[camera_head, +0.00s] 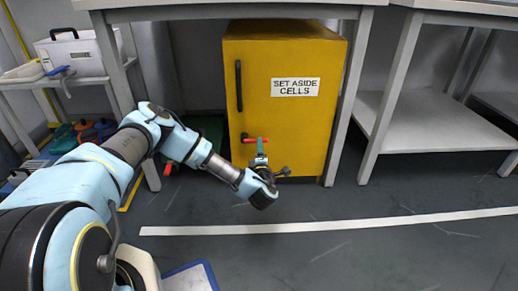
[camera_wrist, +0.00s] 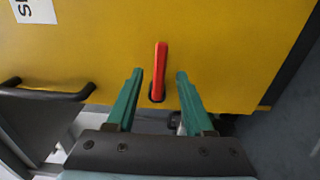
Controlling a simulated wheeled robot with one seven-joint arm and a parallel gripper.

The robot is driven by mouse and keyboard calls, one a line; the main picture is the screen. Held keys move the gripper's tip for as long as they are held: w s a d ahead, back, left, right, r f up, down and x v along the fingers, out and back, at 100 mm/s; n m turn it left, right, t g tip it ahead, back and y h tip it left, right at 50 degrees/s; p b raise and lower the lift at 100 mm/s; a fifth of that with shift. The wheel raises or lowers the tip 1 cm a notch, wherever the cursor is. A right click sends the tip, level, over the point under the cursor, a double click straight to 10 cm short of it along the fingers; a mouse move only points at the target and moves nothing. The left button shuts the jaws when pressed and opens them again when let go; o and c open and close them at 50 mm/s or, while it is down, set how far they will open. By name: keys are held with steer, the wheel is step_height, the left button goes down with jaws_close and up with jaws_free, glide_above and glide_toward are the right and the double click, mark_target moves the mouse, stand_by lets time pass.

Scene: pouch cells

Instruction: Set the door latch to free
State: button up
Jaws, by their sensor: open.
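The yellow cabinet door (camera_head: 290,115) carries a red latch lever (camera_head: 256,140) low on its left side, below the black handle. The lever lies about level, pointing right from its dark pivot. In the wrist view the red lever (camera_wrist: 160,70) stands between the two green fingers, with a gap on each side. My gripper (camera_wrist: 159,73) is open and holds nothing. In the head view my gripper (camera_head: 262,152) is just in front of the lever and hides a little of the door.
The black door handle (camera_head: 239,86) is upright above the latch; it also shows in the wrist view (camera_wrist: 45,91). The cabinet stands under a workbench (camera_head: 225,14), whose leg (camera_head: 348,95) is close on the right.

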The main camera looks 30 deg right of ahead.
steer(key=shift+b+x, duration=0.3)
steer(key=shift+x, duration=1.2)
steer(key=shift+c, duration=0.2)
jaws_close()
